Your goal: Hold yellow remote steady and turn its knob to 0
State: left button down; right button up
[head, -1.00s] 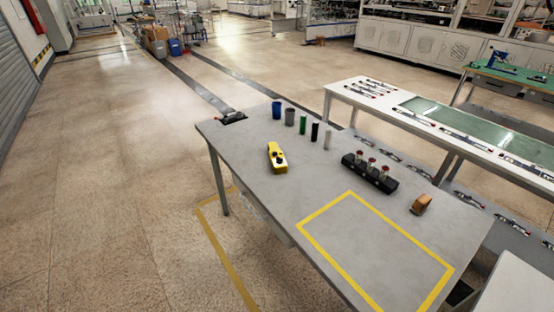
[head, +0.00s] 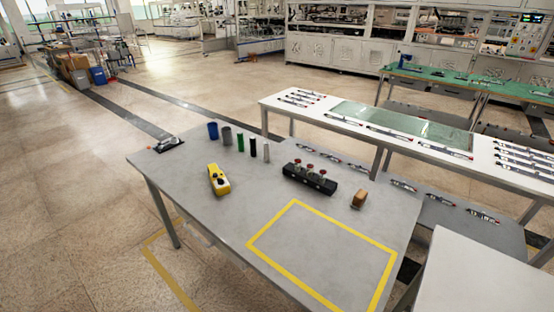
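The yellow remote (head: 218,180) lies on the grey table (head: 230,213), left of the table's middle. It has dark parts on its top face. Its knob is too small to make out, so I cannot tell its setting. Neither of my grippers shows in the head view.
Blue (head: 213,130) and grey (head: 227,136) cups and several small cylinders stand behind the remote. A black block with red-topped knobs (head: 310,178) and a brown block (head: 359,198) are to the right. The area inside the yellow tape outline (head: 320,252) is clear.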

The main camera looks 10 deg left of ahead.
aim_at(220, 189)
jog(key=i+j+z, duration=0.15)
jog(key=j+z, duration=0.35)
jog(key=i+j+z, duration=0.1)
jog(key=j+z, duration=0.9)
jog(key=k+j+z, duration=0.15)
jog(key=j+z, duration=0.35)
jog(key=k+j, duration=0.1)
jog(key=j, duration=0.3)
jog(key=k+j, duration=0.15)
jog(key=j, duration=0.25)
jog(key=k+j+z, duration=0.1)
jog(key=j, duration=0.25)
jog(key=k+j, duration=0.15)
jog(key=j, duration=0.25)
jog(key=k+j, duration=0.15)
jog(key=j, duration=0.25)
jog(key=k+j+z, duration=0.1)
jog(key=j, duration=0.25)
jog(key=k+j, duration=0.2)
jog(key=j, duration=0.2)
jog(key=k+j, duration=0.15)
jog(key=j, duration=0.2)
jog(key=z, duration=0.05)
